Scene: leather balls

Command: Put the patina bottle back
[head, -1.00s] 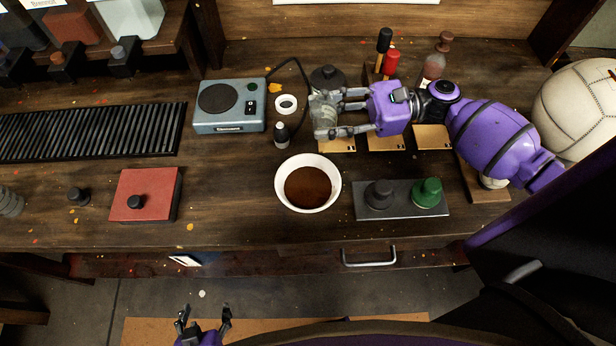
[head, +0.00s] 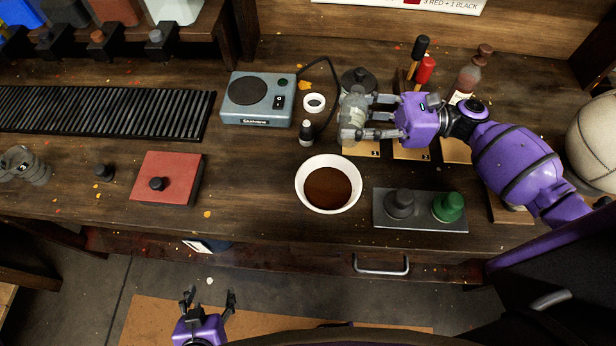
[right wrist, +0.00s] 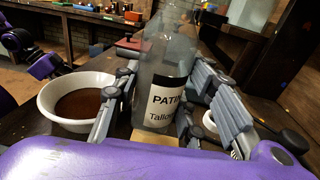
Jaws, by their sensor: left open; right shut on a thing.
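The bottle is roughly upright at the leftmost tan coaster (head: 362,148). Whether its base touches the coaster I cannot tell. My left gripper (head: 209,299) is open and empty in front of the bench, low in the head view.
A white bowl of brown stuff (head: 328,184) stands in front of the bottle. A small dark bottle (head: 306,134), white ring (head: 314,103) and hot plate (head: 258,98) are to its left. A reddish-brown bottle (head: 468,77) and two-knob plate (head: 421,211) are to the right.

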